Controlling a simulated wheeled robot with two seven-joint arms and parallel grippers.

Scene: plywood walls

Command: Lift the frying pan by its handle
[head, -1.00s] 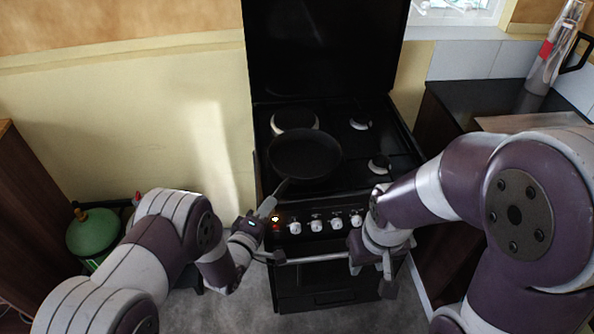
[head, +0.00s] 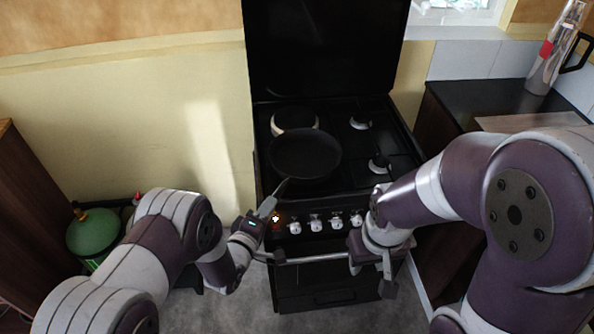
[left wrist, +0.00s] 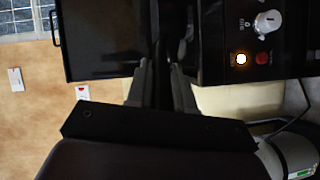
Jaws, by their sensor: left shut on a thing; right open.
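The black frying pan (head: 306,154) is over the left side of the hob, with its handle (head: 282,187) pointing toward me. I cannot tell whether its base touches the hob. My left gripper (head: 268,206) is shut on the handle's near end, in front of the hob's left edge. In the left wrist view the two grey fingers (left wrist: 166,75) close in on the dark handle, which is hard to make out against the black stove. My right gripper (head: 372,272) is open and empty, at the right end of the oven door rail.
The black stove (head: 325,195) has a row of white knobs (head: 315,225) and a lit orange lamp, with the oven rail (head: 315,259) below. A green gas cylinder (head: 95,233) stands at left.

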